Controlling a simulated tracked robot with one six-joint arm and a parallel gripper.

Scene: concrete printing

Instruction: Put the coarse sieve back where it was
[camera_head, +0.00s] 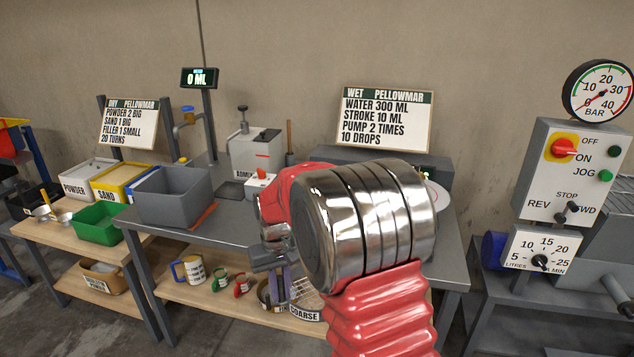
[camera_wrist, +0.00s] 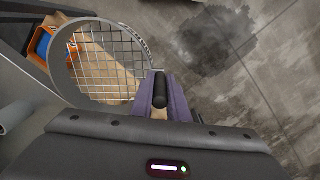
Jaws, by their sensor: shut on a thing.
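The coarse sieve (camera_wrist: 101,62) is a round metal ring with a wide wire grid. In the wrist view my gripper (camera_wrist: 161,97), with purple fingers, is shut on its dark handle, and the ring extends to the upper left. In the head view my gripper (camera_head: 278,288) is low in front of the table, by the lower shelf. There the sieve's mesh (camera_head: 306,294) shows beside the fingers, above a curved COARSE label (camera_head: 305,315). My arm hides the sieve's right side. I cannot tell whether the sieve touches the shelf.
The wooden lower shelf (camera_head: 167,289) carries a mug (camera_head: 188,271) and small red and green items (camera_head: 241,284) left of my gripper. A grey bin (camera_head: 172,197) stands on the tabletop above. A control box (camera_head: 567,171) stands at right. Open floor shows in the wrist view (camera_wrist: 265,85).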

